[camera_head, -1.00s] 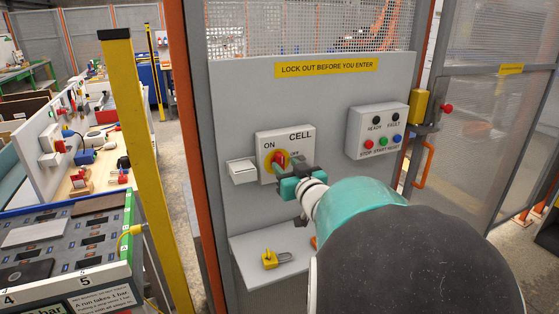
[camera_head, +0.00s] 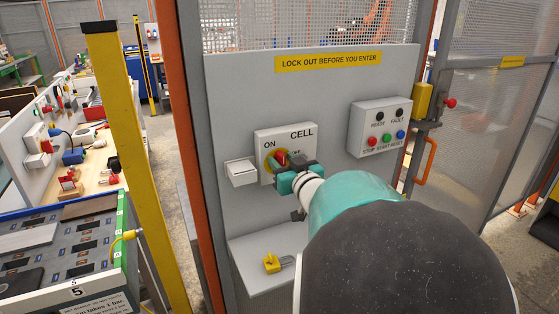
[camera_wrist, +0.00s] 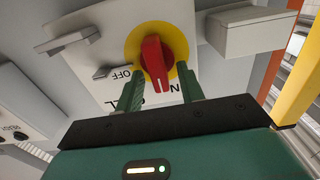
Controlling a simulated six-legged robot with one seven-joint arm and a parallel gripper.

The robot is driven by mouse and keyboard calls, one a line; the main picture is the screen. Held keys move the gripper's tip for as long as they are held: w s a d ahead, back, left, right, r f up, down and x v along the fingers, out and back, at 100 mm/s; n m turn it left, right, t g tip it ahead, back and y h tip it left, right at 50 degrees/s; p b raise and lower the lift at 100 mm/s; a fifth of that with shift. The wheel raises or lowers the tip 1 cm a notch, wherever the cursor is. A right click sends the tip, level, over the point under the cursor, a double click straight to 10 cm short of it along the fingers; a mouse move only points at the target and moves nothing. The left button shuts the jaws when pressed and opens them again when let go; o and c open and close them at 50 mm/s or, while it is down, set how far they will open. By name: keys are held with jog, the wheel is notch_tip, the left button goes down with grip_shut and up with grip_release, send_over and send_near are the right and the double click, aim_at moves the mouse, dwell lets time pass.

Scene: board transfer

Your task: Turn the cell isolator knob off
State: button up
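The isolator knob (camera_wrist: 155,58) is a red handle on a yellow disc, on the grey CELL box (camera_head: 300,136) marked ON and OFF. In the wrist view the near end of the red handle lies between the OFF and ON labels. My gripper (camera_wrist: 160,72) is at the knob, its two green fingers apart with one on each side of the handle. Gaps show between the fingers and the handle, and contact cannot be seen. In the head view my gripper (camera_head: 285,163) partly covers the knob (camera_head: 282,155) and the OFF label.
A small white box (camera_head: 241,172) is fixed left of the CELL box. A button box (camera_head: 379,127) is on the right. A yellow padlock (camera_head: 271,263) lies on the shelf (camera_head: 258,282) below. A yellow post (camera_head: 134,150) stands to the left.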

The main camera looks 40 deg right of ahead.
jog(key=shift+s+r, duration=0.1)
jog(key=shift+s, duration=0.05)
grip_shut()
jog(key=shift+m, duration=0.4)
jog(key=m, duration=0.3)
jog(key=shift+d+m, duration=0.2)
jog(key=shift+m, duration=0.1)
jog(key=m, duration=0.4)
jog(key=f+m, duration=0.1)
jog(key=m, duration=0.4)
jog(key=d+m, duration=0.1)
jog(key=m, duration=0.3)
jog(key=shift+s+f+m, duration=0.15)
jog(key=shift+f+m, duration=0.05)
jog(key=shift+m, duration=0.1)
